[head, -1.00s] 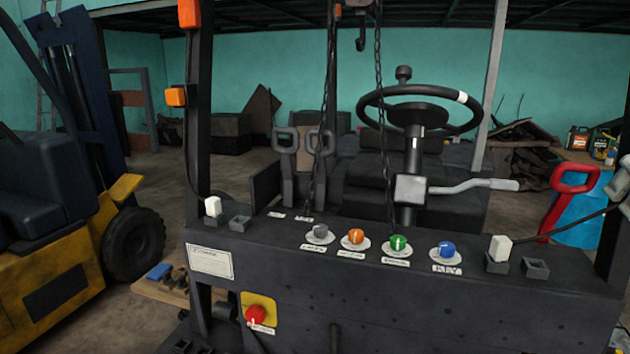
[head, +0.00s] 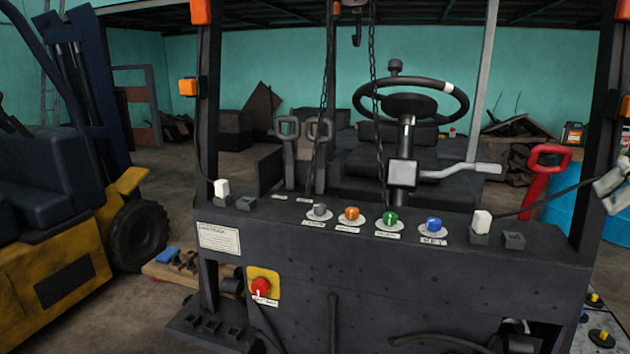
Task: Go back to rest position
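The stripped forklift's dark panel (head: 400,268) stands in front of me in the head view. A grey knob (head: 320,212), an orange knob (head: 351,214), a green knob (head: 389,218) and a blue knob (head: 433,224) sit along its top. A white plug (head: 222,188) stands at the left and another white plug (head: 481,222) at the right, each beside a dark socket. A light grey part at the right edge looks like my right gripper (head: 612,188), cut off by the frame. Its fingers are not clear. My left gripper is not in view.
A red emergency knob (head: 261,287) on a yellow plate is on the panel's front. The steering wheel (head: 410,98) and hanging chains are behind the panel. A yellow forklift (head: 65,270) stands at the left. A blue barrel (head: 570,195) is behind at the right.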

